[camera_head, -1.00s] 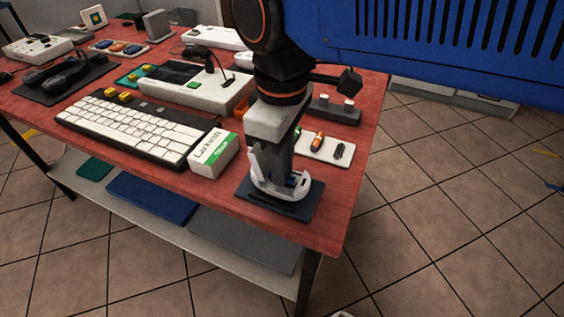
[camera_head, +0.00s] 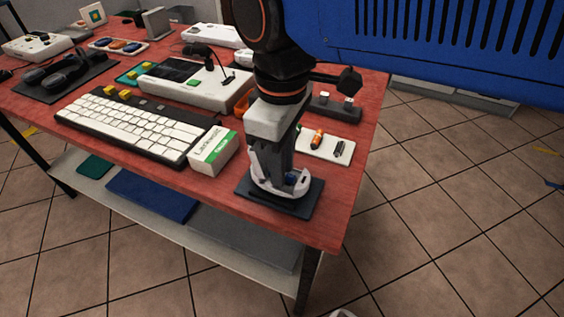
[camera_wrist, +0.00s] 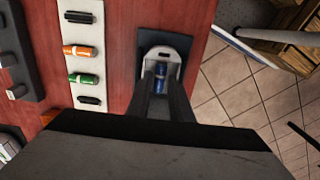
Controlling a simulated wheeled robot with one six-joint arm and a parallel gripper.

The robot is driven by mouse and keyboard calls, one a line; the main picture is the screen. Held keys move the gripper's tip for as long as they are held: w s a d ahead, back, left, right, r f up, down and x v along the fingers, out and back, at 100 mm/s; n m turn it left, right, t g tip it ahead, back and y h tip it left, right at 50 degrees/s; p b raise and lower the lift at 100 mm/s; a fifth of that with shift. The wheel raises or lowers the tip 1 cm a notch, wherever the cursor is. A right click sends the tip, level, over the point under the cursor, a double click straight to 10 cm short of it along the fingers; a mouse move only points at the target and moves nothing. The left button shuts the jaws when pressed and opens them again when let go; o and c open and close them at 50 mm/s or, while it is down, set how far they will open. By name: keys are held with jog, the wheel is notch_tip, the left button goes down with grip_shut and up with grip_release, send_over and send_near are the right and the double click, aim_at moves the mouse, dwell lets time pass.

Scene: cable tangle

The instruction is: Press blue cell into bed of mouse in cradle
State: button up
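The white mouse (camera_head: 267,187) lies on a dark cradle pad (camera_head: 310,200) at the table's front right corner. It also shows in the wrist view (camera_wrist: 165,50), with its bed open. The blue cell (camera_wrist: 160,72) is at the bed, between my fingers. A bit of blue shows in the head view (camera_head: 292,178). My gripper (camera_wrist: 161,85) points down over the mouse, its fingers close along both sides of the cell, and appears shut on it. The fingers hide much of the bed, so how deep the cell sits is unclear.
A white tray (camera_wrist: 85,37) with orange, green and black cells lies left of the cradle in the wrist view. A white and green box (camera_head: 213,152) and a keyboard (camera_head: 140,125) stand to the left in the head view. The table edge is close to the cradle.

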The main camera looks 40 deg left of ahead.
jog(key=shift+r, duration=0.15)
jog(key=shift+r, duration=1.55)
jog(key=shift+o, duration=0.2)
jog(key=o, duration=0.5)
jog(key=shift+r, duration=2.5)
